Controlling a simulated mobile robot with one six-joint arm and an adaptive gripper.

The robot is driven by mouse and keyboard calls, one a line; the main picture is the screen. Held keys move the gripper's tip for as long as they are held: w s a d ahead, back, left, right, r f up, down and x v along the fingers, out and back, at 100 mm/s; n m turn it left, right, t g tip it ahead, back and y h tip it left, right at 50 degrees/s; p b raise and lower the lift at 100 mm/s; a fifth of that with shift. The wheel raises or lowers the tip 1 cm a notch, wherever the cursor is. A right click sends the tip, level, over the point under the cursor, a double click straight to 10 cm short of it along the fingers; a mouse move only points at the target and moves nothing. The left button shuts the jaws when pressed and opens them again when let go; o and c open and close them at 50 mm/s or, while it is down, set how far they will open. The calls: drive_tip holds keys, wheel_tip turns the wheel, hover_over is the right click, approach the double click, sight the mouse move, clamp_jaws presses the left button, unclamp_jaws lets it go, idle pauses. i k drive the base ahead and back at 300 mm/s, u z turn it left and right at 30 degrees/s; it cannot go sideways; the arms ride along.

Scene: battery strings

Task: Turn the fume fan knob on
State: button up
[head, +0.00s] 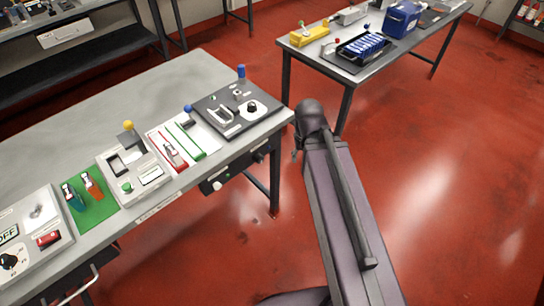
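Two black rotary knobs are in the head view. One black knob (11,260) is on a light grey panel (52,262) at the lower left, near a small sign (8,235) reading "OFF" and a red switch (48,239). The other black knob (252,107) is on a white plate on a dark board (222,126) at the table's right end. Labels are too small to tell which knob is the fume fan's. My arm (345,220) rises at centre right, to the right of the near table. My gripper is not visible.
A second table (330,62) at the back holds a battery tray (364,48) and a blue container (401,18). Red floor (450,180) is open at right.

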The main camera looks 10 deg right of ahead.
sight(257, 158)
drive_tip(key=z, duration=0.6)
drive_tip(key=k, duration=1.65)
drive_tip(key=u, duration=0.5)
drive_tip(key=i, duration=1)
drive_tip(key=u, duration=0.05)
